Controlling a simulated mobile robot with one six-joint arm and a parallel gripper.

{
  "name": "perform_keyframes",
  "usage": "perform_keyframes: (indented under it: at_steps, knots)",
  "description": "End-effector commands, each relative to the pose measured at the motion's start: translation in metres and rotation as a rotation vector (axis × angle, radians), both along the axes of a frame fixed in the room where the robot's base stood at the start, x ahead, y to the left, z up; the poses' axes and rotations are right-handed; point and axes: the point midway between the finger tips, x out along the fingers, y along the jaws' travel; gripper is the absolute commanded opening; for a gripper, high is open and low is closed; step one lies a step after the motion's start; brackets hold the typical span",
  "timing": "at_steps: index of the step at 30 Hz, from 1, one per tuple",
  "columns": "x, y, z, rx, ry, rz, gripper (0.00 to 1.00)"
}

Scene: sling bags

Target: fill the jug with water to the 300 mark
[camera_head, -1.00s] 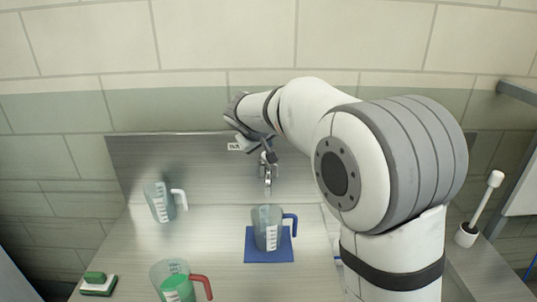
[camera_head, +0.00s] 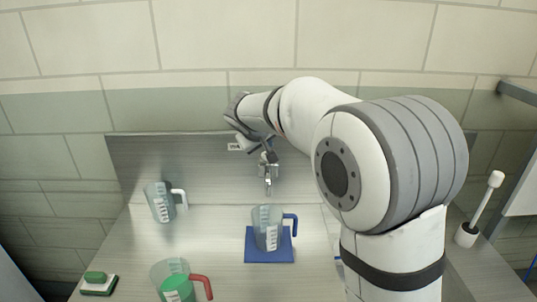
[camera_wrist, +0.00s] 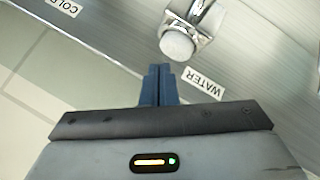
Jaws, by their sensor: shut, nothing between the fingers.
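A clear jug with a blue handle and white marks (camera_head: 267,232) stands upright on a blue mat (camera_head: 254,256), below the metal tap (camera_head: 267,172). Its water level is too small to read. My gripper (camera_head: 256,146) is up at the tap, by the back panel. In the wrist view my gripper (camera_wrist: 160,68) is shut and empty. Its fingertips are close to the rounded pale end of a metal tap part (camera_wrist: 177,45), with a small gap showing. A WATER label (camera_wrist: 203,84) is beside the fingers. I cannot make out a water stream.
A jug with a white handle (camera_head: 160,204) stands at the left. A jug with a red handle and green contents (camera_head: 176,284) is at the front. A green and white scrubber (camera_head: 98,283) lies front left. A white brush in a holder (camera_head: 467,235) stands right. A COLD label (camera_wrist: 65,7) shows.

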Motion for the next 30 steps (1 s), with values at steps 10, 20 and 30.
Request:
perform_keyframes:
  at_steps: [10, 20, 30]
  knots:
    - [0.0000, -0.0002, -0.0042, 0.001, 0.000, -0.001, 0.00]
    - [-0.0001, -0.0003, -0.0083, 0.000, 0.000, 0.000, 0.00]
    - [-0.0002, -0.0002, -0.0092, 0.000, 0.000, 0.000, 0.00]
